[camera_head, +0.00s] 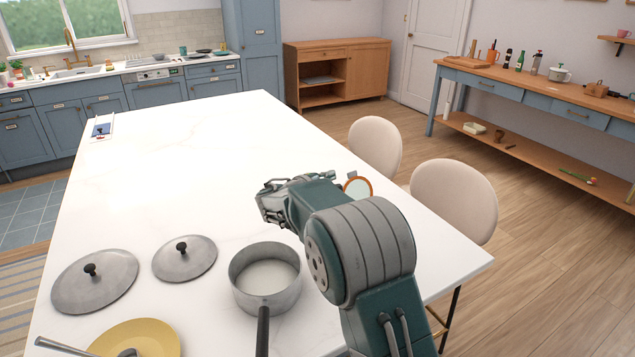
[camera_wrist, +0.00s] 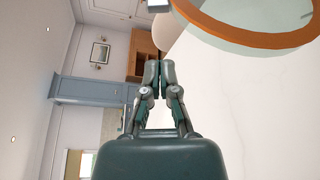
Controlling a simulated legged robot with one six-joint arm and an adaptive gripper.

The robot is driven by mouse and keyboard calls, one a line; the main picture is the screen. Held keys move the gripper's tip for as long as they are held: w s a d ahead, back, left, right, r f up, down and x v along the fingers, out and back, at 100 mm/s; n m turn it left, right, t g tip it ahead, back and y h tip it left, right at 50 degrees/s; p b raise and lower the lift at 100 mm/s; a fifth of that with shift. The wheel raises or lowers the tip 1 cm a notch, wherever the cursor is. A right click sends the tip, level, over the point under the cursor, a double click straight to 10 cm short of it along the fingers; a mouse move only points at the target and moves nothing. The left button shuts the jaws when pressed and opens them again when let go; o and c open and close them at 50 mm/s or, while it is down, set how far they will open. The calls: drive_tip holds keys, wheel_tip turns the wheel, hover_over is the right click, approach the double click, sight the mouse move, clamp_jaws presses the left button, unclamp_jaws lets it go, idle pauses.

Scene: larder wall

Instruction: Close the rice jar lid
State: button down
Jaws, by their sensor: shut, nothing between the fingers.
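A round lid with an orange rim and a pale glass-like middle (camera_head: 357,187) stands tilted up just behind my arm in the head view. It is large at the top right of the wrist view (camera_wrist: 262,22), where its rim is cut off by the picture edge. The jar body is hidden behind my arm in the head view. My gripper (camera_head: 270,204) is shut and empty above the white table, left of the lid. In the wrist view my gripper's fingers (camera_wrist: 153,68) are together, apart from the lid.
A saucepan (camera_head: 248,299) with whitish contents stands in front of my gripper on the white table (camera_head: 175,165). Two grey pan lids (camera_head: 110,290) (camera_head: 197,268) and a yellow plate (camera_head: 150,332) lie left. Two chairs (camera_head: 376,143) (camera_head: 455,190) stand along the right edge.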

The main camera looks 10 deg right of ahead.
sight(355, 193)
drive_tip(key=d, duration=0.1)
drive_tip(key=s+d, duration=0.1)
drive_tip(key=d+r, duration=0.1)
drive_tip(key=shift+s+d+r, duration=0.1)
drive_tip(key=shift+s, duration=0.2)
idle(0.5)
drive_tip(key=shift+s+d+r+m, duration=0.1)
drive_tip(key=shift+s+r+m, duration=0.1)
drive_tip(key=shift+s+m, duration=0.1)
